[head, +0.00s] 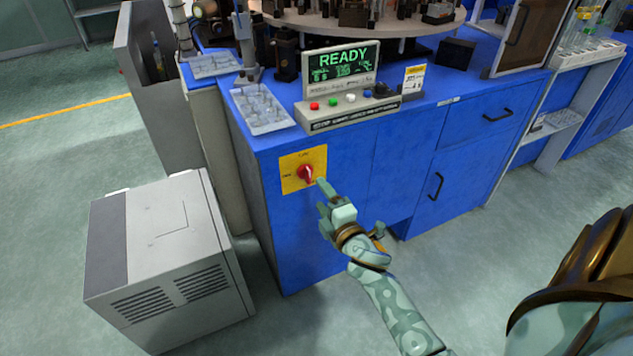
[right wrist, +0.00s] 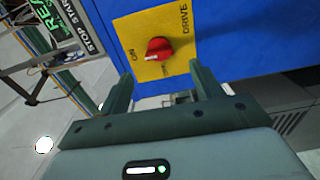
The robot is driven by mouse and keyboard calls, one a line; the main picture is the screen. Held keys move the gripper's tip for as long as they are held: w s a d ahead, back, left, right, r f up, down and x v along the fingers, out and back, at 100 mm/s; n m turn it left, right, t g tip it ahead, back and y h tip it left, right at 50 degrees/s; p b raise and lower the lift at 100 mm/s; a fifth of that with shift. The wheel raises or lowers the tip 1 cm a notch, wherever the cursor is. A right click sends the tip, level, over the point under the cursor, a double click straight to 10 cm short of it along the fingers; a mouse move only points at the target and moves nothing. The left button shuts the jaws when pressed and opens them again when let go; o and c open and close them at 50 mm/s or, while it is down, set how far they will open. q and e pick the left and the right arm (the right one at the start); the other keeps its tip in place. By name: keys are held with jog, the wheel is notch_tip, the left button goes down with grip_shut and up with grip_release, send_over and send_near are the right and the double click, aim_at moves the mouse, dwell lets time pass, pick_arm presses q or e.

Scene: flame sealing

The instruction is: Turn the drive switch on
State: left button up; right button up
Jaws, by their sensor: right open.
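The drive switch is a red rotary knob (head: 305,173) on a yellow plate (head: 289,165), on the front of the blue cabinet. In the right wrist view the red knob (right wrist: 159,48) has a pale pointer mark on its left side, and the plate (right wrist: 180,24) reads DRIVE and ON. My right gripper (head: 322,196) is just in front of the knob, slightly right and below it in the head view. In the right wrist view its two fingers (right wrist: 160,85) are spread, with the knob beyond the tips and between them, apart from both. My left gripper is not in view.
A control panel with a READY screen (head: 341,66) and coloured buttons sits on the blue cabinet (head: 390,160). Clear trays (head: 262,108) lie beside it. A grey box unit (head: 165,255) stands on the floor left of the plate. The floor in front of the cabinet is clear.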

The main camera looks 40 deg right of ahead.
jog(key=v, duration=0.5)
jog(key=shift+s+a, duration=0.1)
jog(key=shift+s, duration=0.3)
